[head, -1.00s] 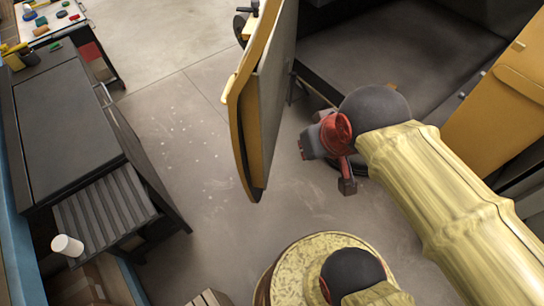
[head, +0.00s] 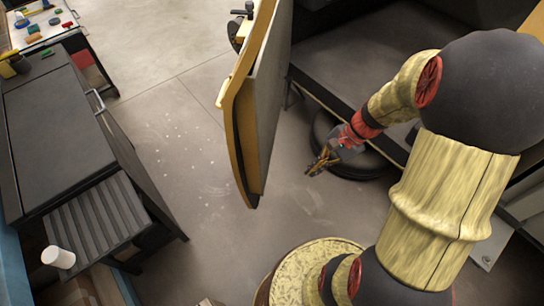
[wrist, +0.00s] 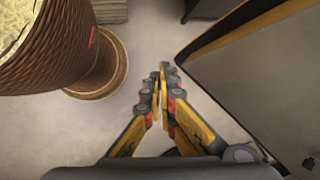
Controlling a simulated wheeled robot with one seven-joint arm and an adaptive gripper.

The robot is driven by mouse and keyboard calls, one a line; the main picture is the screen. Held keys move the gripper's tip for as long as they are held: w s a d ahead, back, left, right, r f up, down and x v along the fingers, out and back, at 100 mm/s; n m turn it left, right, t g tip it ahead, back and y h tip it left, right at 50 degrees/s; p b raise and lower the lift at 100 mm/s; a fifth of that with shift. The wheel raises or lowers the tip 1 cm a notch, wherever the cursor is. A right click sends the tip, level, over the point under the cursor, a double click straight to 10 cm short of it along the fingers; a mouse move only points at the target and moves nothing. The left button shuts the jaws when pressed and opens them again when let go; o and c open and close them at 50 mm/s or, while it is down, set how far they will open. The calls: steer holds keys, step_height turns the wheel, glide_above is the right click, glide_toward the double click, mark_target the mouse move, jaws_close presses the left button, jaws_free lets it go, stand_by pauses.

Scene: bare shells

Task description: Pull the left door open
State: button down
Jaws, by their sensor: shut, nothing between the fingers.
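The left door (head: 262,100) has yellow edging and a grey inner face. It stands swung out from the dark cabinet (head: 345,70), edge-on to the head view. In the wrist view the door (wrist: 255,70) fills the upper right as a grey panel with a yellow-and-black edge. My gripper (head: 311,172) is to the right of the door's lower end, on its inner side, apart from it. In the wrist view my gripper (wrist: 163,73) has its fingers together with nothing between them, pointing over bare floor.
A dark workbench (head: 65,135) with a slatted shelf and a white cup (head: 58,257) stands at left. A table with small items (head: 35,25) is at the far left. Floor (head: 185,150) between bench and door is clear. A dark round object (head: 350,150) lies below the cabinet.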

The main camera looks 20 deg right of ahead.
steer(key=w+d+f+m+t+y, duration=0.1)
steer(key=w+f+m+t+y, duration=0.15)
steer(key=w+m, duration=0.65)
steer(key=w+a+f+b, duration=0.4)
steer(key=w+a+f, duration=0.2)
steer(key=a, duration=0.3)
steer(key=shift+a+f+t, duration=0.2)
steer(key=shift+a+t, duration=0.05)
steer(key=shift+t, duration=0.2)
